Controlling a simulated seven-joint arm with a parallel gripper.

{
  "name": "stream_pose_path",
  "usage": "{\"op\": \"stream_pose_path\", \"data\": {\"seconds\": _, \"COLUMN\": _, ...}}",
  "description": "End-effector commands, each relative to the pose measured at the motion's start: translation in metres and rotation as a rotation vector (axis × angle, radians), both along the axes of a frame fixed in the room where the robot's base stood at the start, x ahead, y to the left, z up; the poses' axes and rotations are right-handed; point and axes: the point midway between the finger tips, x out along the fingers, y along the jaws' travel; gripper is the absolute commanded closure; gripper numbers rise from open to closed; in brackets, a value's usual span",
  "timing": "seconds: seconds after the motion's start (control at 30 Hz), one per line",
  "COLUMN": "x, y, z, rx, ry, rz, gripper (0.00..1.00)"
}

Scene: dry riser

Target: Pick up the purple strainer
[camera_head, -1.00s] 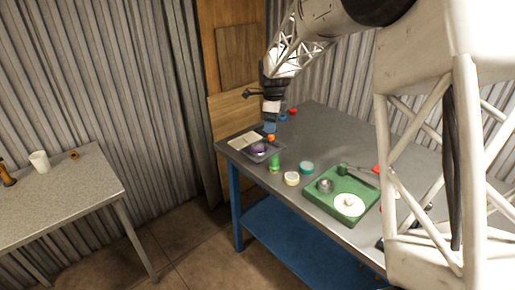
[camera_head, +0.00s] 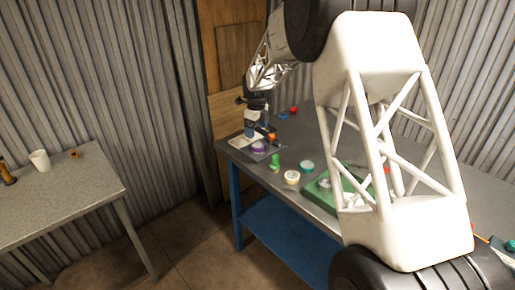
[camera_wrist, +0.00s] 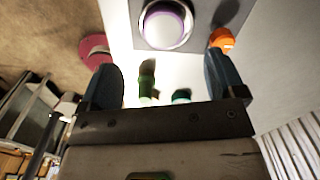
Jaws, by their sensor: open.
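The purple strainer (camera_head: 258,147) lies in a shallow grey tray (camera_head: 273,151) near the table's left end. In the wrist view the strainer (camera_wrist: 167,27) shows at the top as a round, pale bowl with a purple ring, partly cut off by the frame edge. My gripper (camera_head: 259,133) is just above and behind the strainer in the head view. In the wrist view my gripper (camera_wrist: 160,78) has its two blue-grey fingers wide apart with nothing between them. The strainer lies beyond the fingertips, apart from them.
A cream flat item (camera_head: 240,142) lies beside the tray. A green bottle (camera_head: 275,162), a cream-topped round item (camera_head: 292,177) and a teal one (camera_head: 307,166) stand in front. An orange item (camera_wrist: 222,39) is by the right finger. My arm partly hides the green tray (camera_head: 316,194).

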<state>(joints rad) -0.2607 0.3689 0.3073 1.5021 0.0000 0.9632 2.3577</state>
Motion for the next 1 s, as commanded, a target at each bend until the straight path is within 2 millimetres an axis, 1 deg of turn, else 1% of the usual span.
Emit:
{"op": "stream_pose_path", "data": {"seconds": 0.33, "x": 0.0, "y": 0.0, "z": -0.023, "rx": 0.0, "ry": 0.0, "rz": 0.001, "gripper": 0.11}}
{"op": "stream_pose_path", "data": {"seconds": 0.77, "x": 0.001, "y": 0.0, "z": -0.027, "rx": 0.0, "ry": 0.0, "rz": 0.001, "gripper": 0.11}}
{"op": "stream_pose_path", "data": {"seconds": 0.87, "x": 0.001, "y": 0.0, "z": -0.032, "rx": 0.0, "ry": 0.001, "rz": 0.001, "gripper": 0.11}}
{"op": "stream_pose_path", "data": {"seconds": 1.0, "x": 0.003, "y": -0.001, "z": -0.046, "rx": 0.0, "ry": 0.001, "rz": 0.001, "gripper": 0.11}}
